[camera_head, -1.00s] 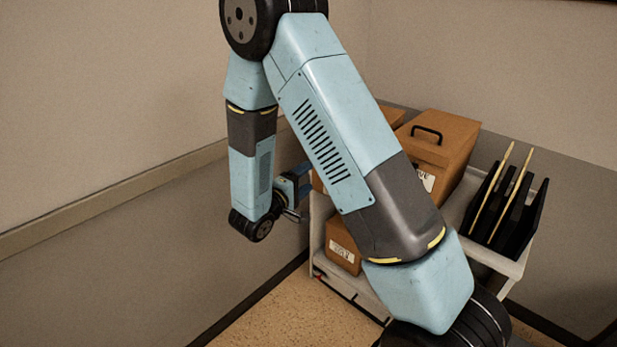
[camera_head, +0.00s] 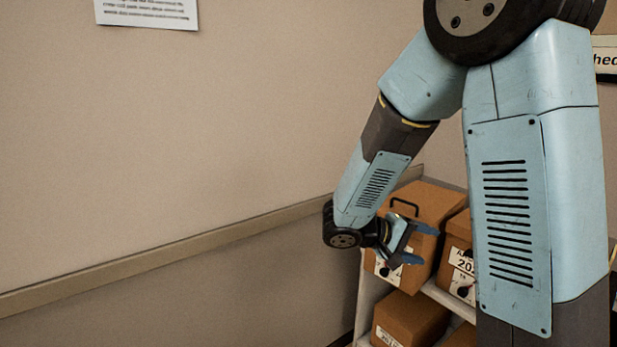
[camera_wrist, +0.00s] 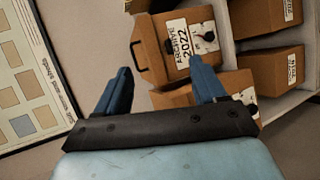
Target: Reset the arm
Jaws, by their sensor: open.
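My gripper (camera_head: 413,245) is at the end of my blue-grey arm, in front of the brown archive boxes on the shelf in the head view. Its two blue fingers stand apart with nothing between them. In the wrist view my gripper (camera_wrist: 160,88) also shows open and empty. A box labelled "ARCHIVE 2022" (camera_wrist: 160,45) lies beyond the fingers there. I cannot tell the exact gap between the fingers and the boxes. My upper arm covers the right part of the head view.
A white shelf unit (camera_head: 373,290) holds a handled brown box (camera_head: 437,205), another box (camera_head: 456,258) beside it and a lower box (camera_head: 408,318). A wall rail (camera_head: 170,245) runs along the left. A framed board (camera_wrist: 30,85) is at left in the wrist view.

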